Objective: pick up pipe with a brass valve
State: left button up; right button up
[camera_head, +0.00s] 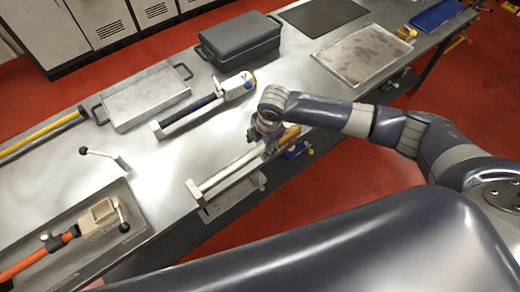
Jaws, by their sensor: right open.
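A pale pipe (232,168) lies on a small rack along the near edge of the metal table. A brass-coloured part (290,134) shows at its right end and looks like the brass valve. My right gripper (268,146) points down over the pipe, close to the brass part. It is open, and its fingers are small and partly merge with the pipe, so I cannot tell if they touch it. The wrist hides part of the pipe. My left gripper is not in view.
A handled metal tray (146,98), a dark grey box (240,38) and a flat tray (364,54) stand farther back. An orange pipe (38,260) with a beige valve lies at lower left.

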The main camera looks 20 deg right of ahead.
aim_at(261, 149)
jog(key=shift+w+f+p, duration=0.1)
jog(key=shift+f+p, duration=0.25)
jog(key=shift+f, duration=0.15)
jog(key=f, duration=0.2)
jog(key=f+p, duration=0.1)
jog(key=shift+w, duration=0.25)
jog(key=shift+w+a+f, duration=0.1)
jog(key=shift+w+f, duration=0.05)
jog(key=shift+f, duration=0.45)
grip_shut()
jog(key=shift+w+r, duration=0.15)
